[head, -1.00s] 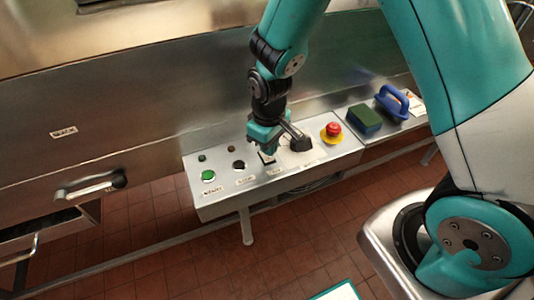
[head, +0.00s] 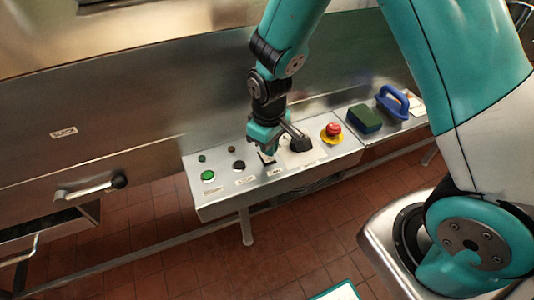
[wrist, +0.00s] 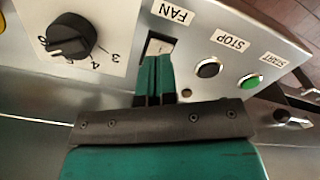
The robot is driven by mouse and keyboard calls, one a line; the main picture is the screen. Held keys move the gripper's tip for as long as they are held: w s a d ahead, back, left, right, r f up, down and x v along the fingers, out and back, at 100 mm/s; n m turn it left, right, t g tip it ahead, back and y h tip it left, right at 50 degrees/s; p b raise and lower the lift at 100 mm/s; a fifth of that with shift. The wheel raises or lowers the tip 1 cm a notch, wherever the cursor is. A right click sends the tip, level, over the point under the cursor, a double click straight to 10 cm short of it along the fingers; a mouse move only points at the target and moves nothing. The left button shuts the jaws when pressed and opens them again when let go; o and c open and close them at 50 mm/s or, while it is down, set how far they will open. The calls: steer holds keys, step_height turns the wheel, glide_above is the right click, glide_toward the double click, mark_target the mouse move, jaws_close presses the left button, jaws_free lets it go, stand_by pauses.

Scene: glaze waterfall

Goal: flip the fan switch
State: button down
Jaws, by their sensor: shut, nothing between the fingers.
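My gripper is shut and empty, pointing down at the panel. In the wrist view its closed fingertips (wrist: 155,64) overlap the near edge of the switch and hide part of it. I cannot tell whether they touch it, or which way the rocker is tipped.
The control panel (head: 225,201) also carries a black dial (wrist: 72,37), a black STOP button (wrist: 208,68), a green START button (wrist: 250,82) and a red emergency button (head: 333,129).

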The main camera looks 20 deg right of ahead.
steer(key=shift+f+b, duration=0.9)
steer(key=shift+f, duration=0.35)
stand_by(1.0)
step_height(320, 180, up, 7)
steer(key=p, duration=0.6)
stand_by(0.6)
steer(key=shift+a+r, duration=0.1)
steer(key=shift+r, duration=0.25)
step_height(320, 180, up, 13)
steer(key=y, duration=0.2)
glide_above(268, 159)
steer(key=s+a, duration=0.3)
steer(key=s, duration=0.3)
steer(key=s+a+r+n+y, duration=0.1)
steer(key=s+r+y, duration=0.1)
steer(key=s+r, duration=0.7)
steer(key=s, duration=0.3)
steer(key=shift+s, duration=0.3)
